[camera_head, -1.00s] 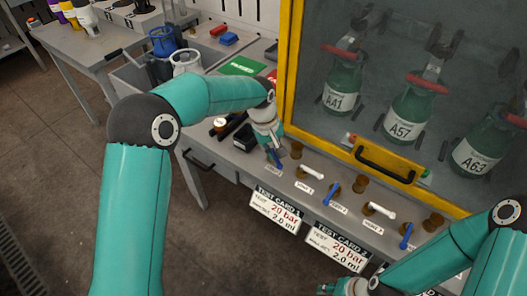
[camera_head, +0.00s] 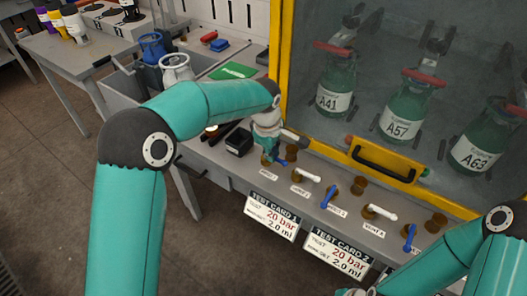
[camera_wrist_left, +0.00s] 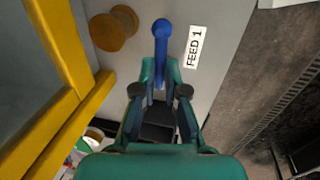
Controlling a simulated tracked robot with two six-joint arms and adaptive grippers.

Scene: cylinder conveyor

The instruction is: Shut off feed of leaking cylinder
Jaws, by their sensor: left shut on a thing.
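My left gripper (camera_head: 268,153) is shut on the blue lever of the FEED 1 valve, at the left end of the valve row. In the left wrist view the lever (camera_wrist_left: 161,42) runs between the fingertips (camera_wrist_left: 160,78), roughly parallel to the FEED 1 label (camera_wrist_left: 194,47). Two other blue levers (camera_head: 328,197) (camera_head: 409,238) point towards the panel's front edge. Green cylinders A41 (camera_head: 336,80), A57 (camera_head: 404,112) and A63 (camera_head: 484,140) stand behind the glass; I cannot tell which leaks. My right gripper (camera_head: 352,292) is mostly cut off at the bottom edge.
White levers (camera_head: 308,175) (camera_head: 381,212) and brown knobs (camera_head: 358,186) share the panel. The yellow-framed cabinet door with a black handle (camera_head: 383,166) rises close behind. Test cards (camera_head: 272,216) (camera_head: 340,252) hang in front. A black box (camera_head: 239,141) sits left of my gripper.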

